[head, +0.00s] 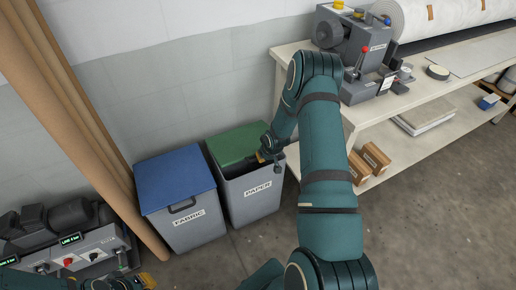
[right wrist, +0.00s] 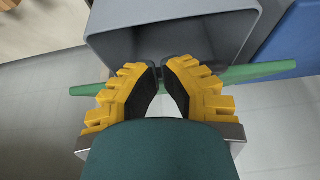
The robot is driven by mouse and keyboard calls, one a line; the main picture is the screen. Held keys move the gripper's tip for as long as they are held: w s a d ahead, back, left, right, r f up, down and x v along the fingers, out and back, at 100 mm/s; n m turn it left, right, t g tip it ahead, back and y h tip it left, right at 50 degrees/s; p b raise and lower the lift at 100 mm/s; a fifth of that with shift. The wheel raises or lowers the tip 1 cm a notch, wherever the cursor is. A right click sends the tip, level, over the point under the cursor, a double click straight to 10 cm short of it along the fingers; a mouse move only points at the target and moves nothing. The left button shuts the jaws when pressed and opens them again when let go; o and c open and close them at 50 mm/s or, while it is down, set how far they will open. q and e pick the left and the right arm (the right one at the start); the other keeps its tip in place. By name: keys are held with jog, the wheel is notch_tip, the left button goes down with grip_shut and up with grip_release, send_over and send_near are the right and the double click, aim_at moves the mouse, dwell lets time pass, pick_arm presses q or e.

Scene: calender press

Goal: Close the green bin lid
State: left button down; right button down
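The green lid (head: 235,143) is raised at the back of the grey bin labelled PAPER (head: 252,199), and the bin's dark opening shows in front of it. My right gripper (head: 269,157) is over that opening, near the front of the lid. The green lid edge (right wrist: 265,72) shows on both sides behind the fingers, and the grey bin rim (right wrist: 240,15) lies beyond. Whether the fingers touch the lid is hidden. My left gripper (head: 142,281) is partly visible at the bottom left.
A FABRIC bin with a shut blue lid (head: 173,178) stands directly left. A workbench (head: 375,115) with a machine (head: 352,45) and boxes on its lower shelf is at the right. Brown rolls (head: 75,110) lean at the left. The floor in front of the bins is clear.

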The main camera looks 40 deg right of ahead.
pick_arm(q)
jog(key=shift+s+a+f, duration=0.15)
jog(key=shift+a, duration=0.35)
pick_arm(e)
notch_tip(320, 180, down, 10)
jog(key=s, duration=0.2)
jog(key=shift+a+t, duration=0.25)
jog(key=shift+t, duration=0.05)
